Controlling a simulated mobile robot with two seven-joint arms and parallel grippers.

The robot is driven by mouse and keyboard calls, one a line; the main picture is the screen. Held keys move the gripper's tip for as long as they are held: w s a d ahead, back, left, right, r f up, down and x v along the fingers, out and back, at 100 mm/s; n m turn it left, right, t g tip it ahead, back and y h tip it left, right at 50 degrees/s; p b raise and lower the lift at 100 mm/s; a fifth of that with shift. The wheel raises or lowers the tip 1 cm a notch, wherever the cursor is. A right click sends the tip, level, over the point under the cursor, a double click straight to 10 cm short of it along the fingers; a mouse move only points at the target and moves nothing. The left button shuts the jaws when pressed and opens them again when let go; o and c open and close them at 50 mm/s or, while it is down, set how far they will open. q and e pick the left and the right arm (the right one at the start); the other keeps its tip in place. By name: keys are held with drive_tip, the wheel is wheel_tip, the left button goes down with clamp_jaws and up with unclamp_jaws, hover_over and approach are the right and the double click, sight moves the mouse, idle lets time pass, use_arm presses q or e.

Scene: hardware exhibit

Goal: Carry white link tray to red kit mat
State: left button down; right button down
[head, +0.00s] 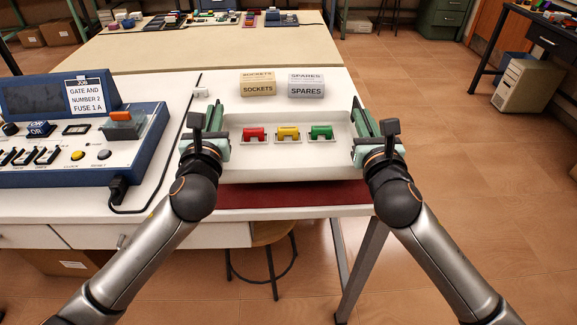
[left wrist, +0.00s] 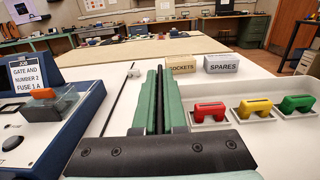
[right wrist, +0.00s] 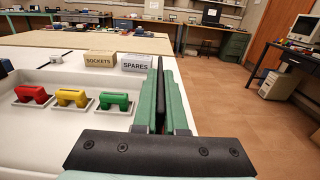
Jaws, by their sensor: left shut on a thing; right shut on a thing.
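The white link tray (head: 290,172) is level between my grippers and holds a red link (head: 254,135), a yellow link (head: 288,134) and a green link (head: 320,132). My left gripper (head: 212,128) is shut on the tray's left end, and my right gripper (head: 364,128) is shut on its right end. The red kit mat (head: 290,195) shows as a dark red strip at the table's front edge, just below the tray in the head view. The tray hides the rest of the mat. I cannot tell whether the tray touches it.
A blue console (head: 60,165) with a black cable (head: 150,200) stands left of the tray. A SOCKETS box (head: 258,84) and a SPARES box (head: 306,86) stand behind it. A stool (head: 262,250) is under the table. Open floor (head: 460,160) lies to the right.

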sight(353, 122)
use_arm(q)
drive_tip(key=shift+a+f, duration=0.1)
drive_tip(key=shift+f, duration=0.05)
use_arm(e)
drive_tip(key=shift+d+f, duration=0.15)
drive_tip(key=shift+f, duration=0.05)
